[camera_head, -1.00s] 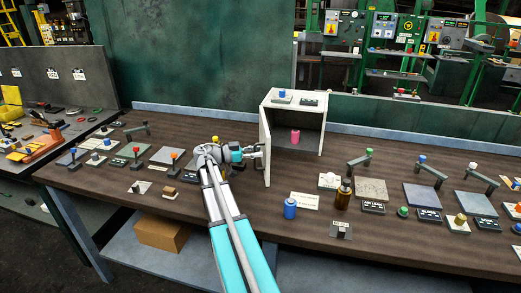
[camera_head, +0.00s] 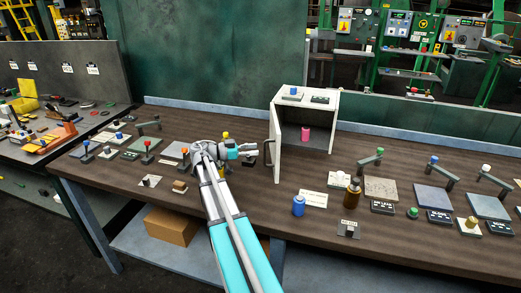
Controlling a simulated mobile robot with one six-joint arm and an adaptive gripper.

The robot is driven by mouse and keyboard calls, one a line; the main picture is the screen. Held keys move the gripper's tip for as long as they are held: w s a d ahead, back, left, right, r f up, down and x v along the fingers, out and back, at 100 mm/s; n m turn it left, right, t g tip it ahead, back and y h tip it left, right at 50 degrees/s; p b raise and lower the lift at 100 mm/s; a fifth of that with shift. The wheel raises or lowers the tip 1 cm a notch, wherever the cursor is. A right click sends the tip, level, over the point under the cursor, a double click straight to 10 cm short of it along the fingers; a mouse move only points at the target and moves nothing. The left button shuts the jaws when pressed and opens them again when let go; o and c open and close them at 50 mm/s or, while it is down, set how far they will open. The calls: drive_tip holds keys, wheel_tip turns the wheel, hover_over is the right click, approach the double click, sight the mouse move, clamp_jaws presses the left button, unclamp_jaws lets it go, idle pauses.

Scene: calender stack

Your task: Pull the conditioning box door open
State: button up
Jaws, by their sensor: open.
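The conditioning box (camera_head: 331,112) is a pale box on the long brown table, with its front open to a dark inside. Its white door (camera_head: 277,145) stands swung out toward me at the box's left side. The door's dark handle (camera_head: 267,153) is on its left face. My gripper (camera_head: 257,151) is open, just left of the handle, and appears apart from it and empty. The exact gap is too small to tell. A pink cylinder (camera_head: 305,134) stands inside the box.
A yellow-topped item (camera_head: 225,136) is behind my gripper. Small stations with coloured knobs line the table on both sides. Bare table lies just below the door.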

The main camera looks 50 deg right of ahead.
drive_tip(key=shift+v, duration=1.55)
